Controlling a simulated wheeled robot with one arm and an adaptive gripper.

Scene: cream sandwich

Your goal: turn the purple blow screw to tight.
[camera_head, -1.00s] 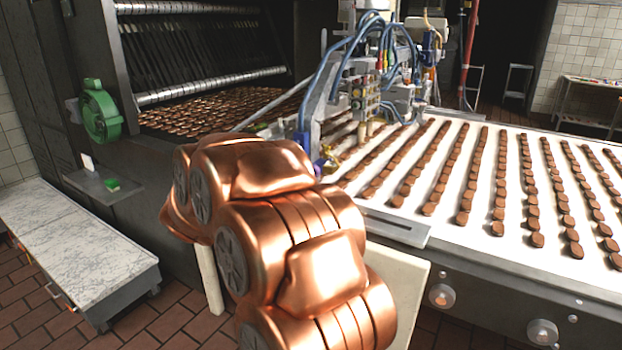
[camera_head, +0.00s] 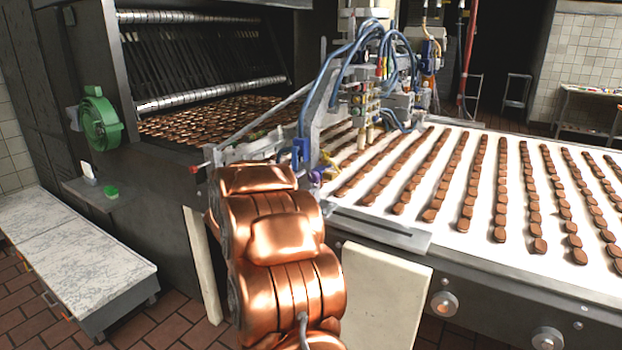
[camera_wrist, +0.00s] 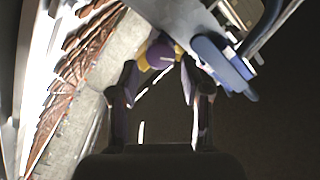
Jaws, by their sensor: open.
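The purple blow screw (camera_wrist: 160,52) shows as a rounded purple knob beside yellow parts at the top middle of the wrist view. In the head view a small purple part (camera_head: 316,177) shows at the near corner of the depositing machine, just past my copper arm. My gripper (camera_wrist: 159,75) is open in the wrist view, with one dark finger on each side below the knob. The knob appears between or just beyond the fingertips; I cannot tell whether they touch it. In the head view my gripper is hidden behind my arm.
A blue bracket (camera_wrist: 222,62) and a pale bar lie close to the right finger. Brown biscuits lie along the left of the wrist view. The white conveyor (camera_head: 470,205) with biscuit rows fills the right of the head view. Blue hoses (camera_head: 345,70) hang above the machine.

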